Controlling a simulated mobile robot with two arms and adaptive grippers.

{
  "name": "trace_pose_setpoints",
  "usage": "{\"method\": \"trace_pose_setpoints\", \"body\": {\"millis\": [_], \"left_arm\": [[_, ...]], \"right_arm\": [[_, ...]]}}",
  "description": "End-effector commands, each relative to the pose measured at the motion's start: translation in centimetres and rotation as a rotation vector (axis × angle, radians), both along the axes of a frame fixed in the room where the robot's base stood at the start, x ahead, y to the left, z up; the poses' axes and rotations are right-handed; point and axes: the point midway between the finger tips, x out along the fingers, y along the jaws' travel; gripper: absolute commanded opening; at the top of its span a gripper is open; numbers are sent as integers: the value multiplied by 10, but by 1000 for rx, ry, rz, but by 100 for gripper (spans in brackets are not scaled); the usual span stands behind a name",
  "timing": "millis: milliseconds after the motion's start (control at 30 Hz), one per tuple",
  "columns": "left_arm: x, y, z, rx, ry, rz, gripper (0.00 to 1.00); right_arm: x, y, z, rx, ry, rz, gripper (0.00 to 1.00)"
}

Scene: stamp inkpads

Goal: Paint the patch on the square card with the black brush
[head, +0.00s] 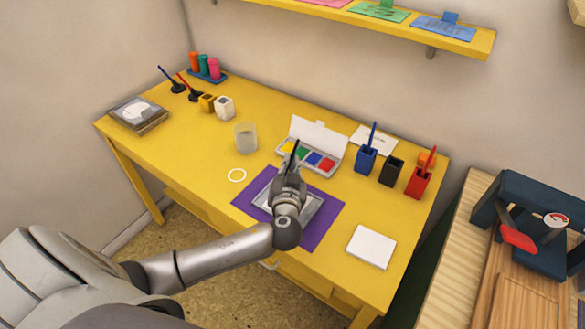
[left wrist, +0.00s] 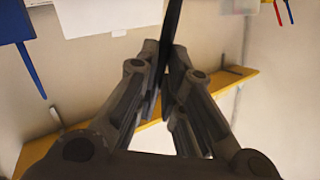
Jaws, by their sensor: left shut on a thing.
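My left gripper (head: 291,172) is over the purple mat, shut on the black brush (head: 294,150). The brush's dark handle sticks up from the fingers. In the left wrist view the handle (left wrist: 172,30) runs between the fingertips of the left gripper (left wrist: 165,65). A pale, grey-edged square card (head: 312,212) lies on the purple mat (head: 325,225), partly hidden under my gripper and wrist. The patch and the brush tip are hidden, so I cannot tell whether the tip touches the card. My right gripper is not in view.
Behind my gripper stand an open paint box (head: 318,140) and a glass of water (head: 246,137). Blue (head: 366,158), black (head: 391,171) and red (head: 419,180) brush holders stand at right. A white pad (head: 371,247) lies front right. A grey-framed stack (head: 138,113) lies far left.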

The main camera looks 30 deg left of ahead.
Motion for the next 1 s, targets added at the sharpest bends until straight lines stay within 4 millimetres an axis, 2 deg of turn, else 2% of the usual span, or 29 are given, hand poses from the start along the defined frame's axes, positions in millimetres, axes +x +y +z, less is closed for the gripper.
{"method": "trace_pose_setpoints", "body": {"millis": [1000], "left_arm": [[0,0,-6,-2,-2,-1,0]], "right_arm": [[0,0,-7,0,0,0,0]]}}
